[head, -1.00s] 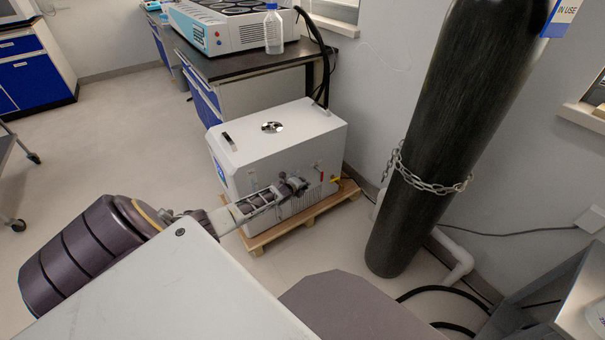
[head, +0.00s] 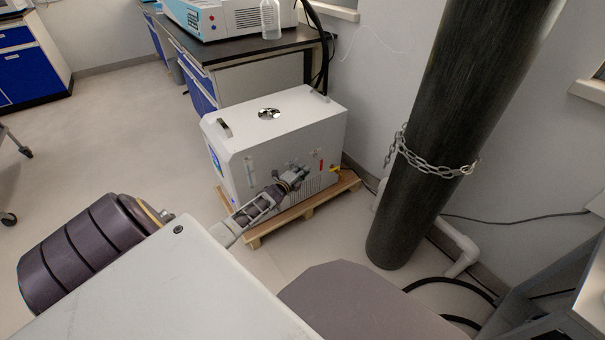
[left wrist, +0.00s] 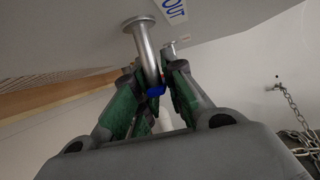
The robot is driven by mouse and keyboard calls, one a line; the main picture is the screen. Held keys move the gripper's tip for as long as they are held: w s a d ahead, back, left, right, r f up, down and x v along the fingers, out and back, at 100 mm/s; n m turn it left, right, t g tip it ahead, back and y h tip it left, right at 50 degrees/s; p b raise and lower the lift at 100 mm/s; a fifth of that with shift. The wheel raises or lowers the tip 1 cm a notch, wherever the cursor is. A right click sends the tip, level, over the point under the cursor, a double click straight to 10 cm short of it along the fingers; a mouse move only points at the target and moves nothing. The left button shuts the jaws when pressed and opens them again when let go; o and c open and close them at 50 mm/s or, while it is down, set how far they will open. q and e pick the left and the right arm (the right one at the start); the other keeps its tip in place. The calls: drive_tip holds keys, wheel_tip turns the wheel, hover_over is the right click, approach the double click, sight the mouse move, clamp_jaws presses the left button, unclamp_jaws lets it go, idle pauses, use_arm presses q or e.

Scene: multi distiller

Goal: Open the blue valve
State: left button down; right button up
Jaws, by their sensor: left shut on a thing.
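In the left wrist view a metal pipe (left wrist: 146,48) comes out of the machine beside a label reading "OUT". The blue valve (left wrist: 156,90) is a small blue handle on this pipe, between the green-padded fingers of my left gripper (left wrist: 158,88). The gripper is shut on it. In the head view my left gripper (head: 299,174) is at the machine's front face and hides the blue valve. My right gripper is not in view.
The machine rests on a wooden pallet (head: 318,198). A red handle (head: 321,166) and a yellow part (head: 335,170) are right of my gripper. A dark gas cylinder (head: 420,160) with a chain (head: 432,166) stands at the right. A lab bench (head: 245,52) is behind.

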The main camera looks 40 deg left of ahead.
use_arm(q)
drive_tip(key=shift+r+n+t+b, duration=0.15)
drive_tip(key=shift+n+t+b, duration=0.25)
drive_tip(key=shift+t+b, duration=0.7)
drive_tip(key=shift+r, duration=0.1)
drive_tip(key=c, duration=1.5)
unclamp_jaws()
drive_tip(key=shift+s, duration=0.15)
drive_tip(key=shift+s+d, duration=0.2)
drive_tip(key=shift+s, duration=1.75)
drive_tip(key=shift+s+d, duration=0.25)
drive_tip(key=shift+s, duration=1.65)
drive_tip(key=shift+s+d, duration=0.2)
drive_tip(key=shift+s, duration=1.75)
